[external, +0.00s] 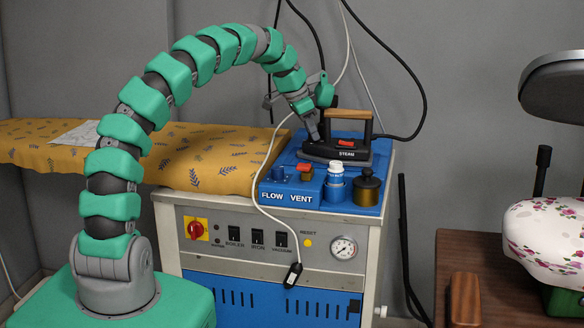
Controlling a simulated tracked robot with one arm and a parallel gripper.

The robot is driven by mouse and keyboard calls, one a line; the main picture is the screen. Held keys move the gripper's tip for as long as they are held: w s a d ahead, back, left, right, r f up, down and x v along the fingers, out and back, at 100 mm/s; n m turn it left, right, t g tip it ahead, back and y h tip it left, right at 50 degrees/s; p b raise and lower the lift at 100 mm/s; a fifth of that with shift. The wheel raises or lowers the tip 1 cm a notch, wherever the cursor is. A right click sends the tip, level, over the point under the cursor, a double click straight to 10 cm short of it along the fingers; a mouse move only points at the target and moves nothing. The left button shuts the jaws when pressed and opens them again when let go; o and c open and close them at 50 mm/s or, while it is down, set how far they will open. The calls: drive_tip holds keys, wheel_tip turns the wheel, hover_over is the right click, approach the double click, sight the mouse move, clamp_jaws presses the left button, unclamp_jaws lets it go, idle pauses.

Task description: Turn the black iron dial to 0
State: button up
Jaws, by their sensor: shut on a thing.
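A steam iron marked STEAM (345,156) rests on the blue top of the white-and-blue station, with a brown wooden handle (348,114) and a red button. My gripper (315,138) reaches down from above onto the iron's left end, beside the handle. It is shut on the black iron dial, which is mostly hidden by the fingers. The dial's marks and pointer cannot be read in this view.
The blue FLOW VENT box (291,188), a white-and-blue bottle (335,183) and a brass pot (367,188) stand in front of the iron. A patterned ironing board (215,158) lies left. Black hoses and a white cable hang around the arm's end.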

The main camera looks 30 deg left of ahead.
drive_tip(key=shift+s+a+f+n, duration=0.15)
drive_tip(key=shift+f+n, duration=0.25)
drive_tip(key=shift+n, duration=0.3)
drive_tip(key=o, duration=1)
drive_tip(key=shift+r, duration=0.1)
drive_tip(key=p+v, duration=0.1)
drive_tip(key=v, duration=1.3)
drive_tip(key=shift+d, duration=0.35)
drive_tip(key=shift+r, duration=0.2)
